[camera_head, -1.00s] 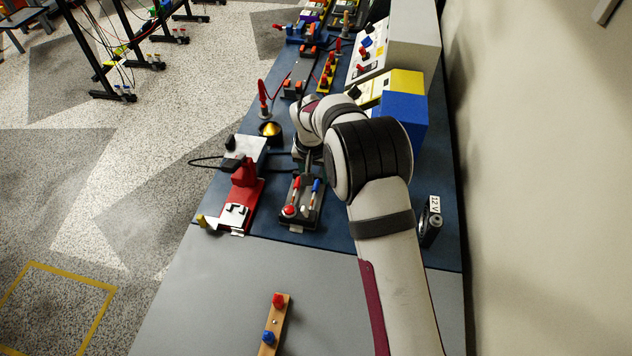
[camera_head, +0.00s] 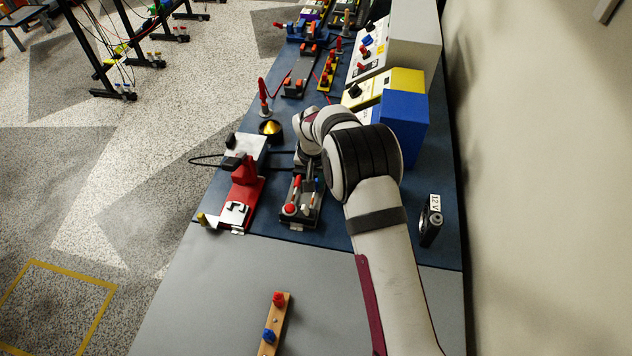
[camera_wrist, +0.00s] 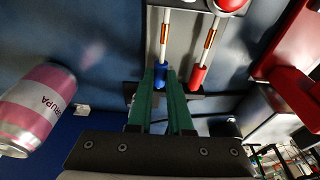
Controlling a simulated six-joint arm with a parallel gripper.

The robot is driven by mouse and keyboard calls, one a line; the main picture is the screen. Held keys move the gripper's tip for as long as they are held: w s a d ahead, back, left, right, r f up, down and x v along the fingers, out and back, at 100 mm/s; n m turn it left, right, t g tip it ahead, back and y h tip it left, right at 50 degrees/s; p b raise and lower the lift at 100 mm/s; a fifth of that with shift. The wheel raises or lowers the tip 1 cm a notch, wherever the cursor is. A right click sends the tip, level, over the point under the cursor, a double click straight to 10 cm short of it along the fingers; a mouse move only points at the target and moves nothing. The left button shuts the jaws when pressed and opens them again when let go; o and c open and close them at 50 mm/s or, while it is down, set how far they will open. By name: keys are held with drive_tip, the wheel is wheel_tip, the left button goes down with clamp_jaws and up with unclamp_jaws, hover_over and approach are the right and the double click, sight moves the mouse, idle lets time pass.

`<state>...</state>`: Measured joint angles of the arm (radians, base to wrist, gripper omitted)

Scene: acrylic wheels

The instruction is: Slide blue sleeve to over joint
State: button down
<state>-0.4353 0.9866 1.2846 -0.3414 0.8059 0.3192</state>
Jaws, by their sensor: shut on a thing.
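The blue sleeve (camera_wrist: 161,74) sits on a white rod at the end near my gripper in the wrist view. My gripper (camera_wrist: 162,82) has two green fingers, one on each side of the sleeve, shut on it. Further along the same rod is a copper-coloured joint (camera_wrist: 165,33), bare and apart from the sleeve. A parallel white rod carries a red sleeve (camera_wrist: 197,76) and its own copper joint (camera_wrist: 210,36). Both rods lie on a dark fixture (camera_head: 311,217) in the head view, where my gripper (camera_head: 309,183) reaches down and mostly hides the blue sleeve.
A red device (camera_head: 241,192) stands left of the fixture. A blue and yellow box (camera_head: 404,118) is behind the arm, and a battery holder (camera_head: 431,222) stands at right. A pink and silver can (camera_wrist: 38,108) is at left in the wrist view. The grey front table (camera_head: 210,300) is mostly clear.

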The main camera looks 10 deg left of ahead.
sight(312, 203)
drive_tip(key=shift+s, duration=2.45)
drive_tip(key=c, duration=0.6)
unclamp_jaws()
drive_tip(key=shift+s, duration=0.1)
drive_tip(key=shift+o, duration=0.2)
wheel_tip(312, 203, up, 6)
drive_tip(key=shift+f, duration=0.1)
